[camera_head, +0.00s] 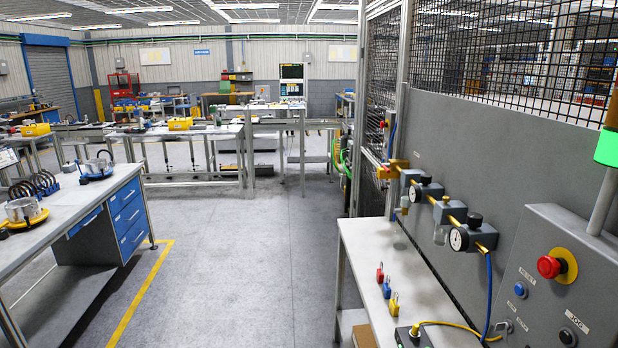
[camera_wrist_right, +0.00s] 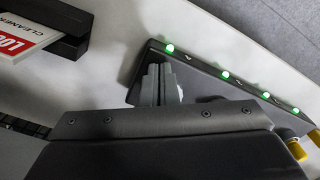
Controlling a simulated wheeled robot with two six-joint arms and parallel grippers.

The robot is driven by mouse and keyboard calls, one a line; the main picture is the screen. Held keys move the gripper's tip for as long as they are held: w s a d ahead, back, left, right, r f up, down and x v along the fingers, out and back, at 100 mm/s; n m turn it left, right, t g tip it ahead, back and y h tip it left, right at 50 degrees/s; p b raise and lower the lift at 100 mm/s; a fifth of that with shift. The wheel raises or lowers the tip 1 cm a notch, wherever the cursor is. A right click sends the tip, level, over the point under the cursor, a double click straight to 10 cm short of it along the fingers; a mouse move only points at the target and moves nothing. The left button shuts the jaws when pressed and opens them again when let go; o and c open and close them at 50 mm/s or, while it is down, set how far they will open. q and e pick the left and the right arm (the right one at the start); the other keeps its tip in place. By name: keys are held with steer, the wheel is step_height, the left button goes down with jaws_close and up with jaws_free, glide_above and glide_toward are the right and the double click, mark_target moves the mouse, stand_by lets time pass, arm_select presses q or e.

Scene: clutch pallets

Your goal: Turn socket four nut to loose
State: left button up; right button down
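A dark angled strip (camera_wrist_right: 240,82) with several lit green lamps runs across the upper right of the right wrist view. Small marks stand beside the lamps, too small to read. Brass-coloured ends (camera_wrist_right: 297,150) stick out at its right end. I cannot tell which of these is socket four or its nut. My right gripper (camera_wrist_right: 160,84) shows as grey stepped fingers in front of the strip. Whether they are parted or touch the strip is unclear. In the head view, a small dark box (camera_head: 412,336) with a green lamp is cut off by the bottom edge. My left gripper is not visible.
A pale bench (camera_head: 372,250) carries red, blue and yellow padlocks (camera_head: 387,288). Gauges (camera_head: 459,239) on a wall panel and a control box with a red button (camera_head: 549,266) stand right. A red-and-white card (camera_wrist_right: 25,38) sits in a dark holder. The middle floor is clear.

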steer(key=shift+s+d, duration=0.35)
steer(key=shift+d, duration=0.15)
steer(key=shift+r, duration=0.1)
steer(key=shift+s, duration=0.15)
steer(key=shift+s+a, duration=0.1)
steer(key=shift+s, duration=0.05)
steer(key=shift+a+r, duration=0.1)
steer(key=shift+r, duration=2.8)
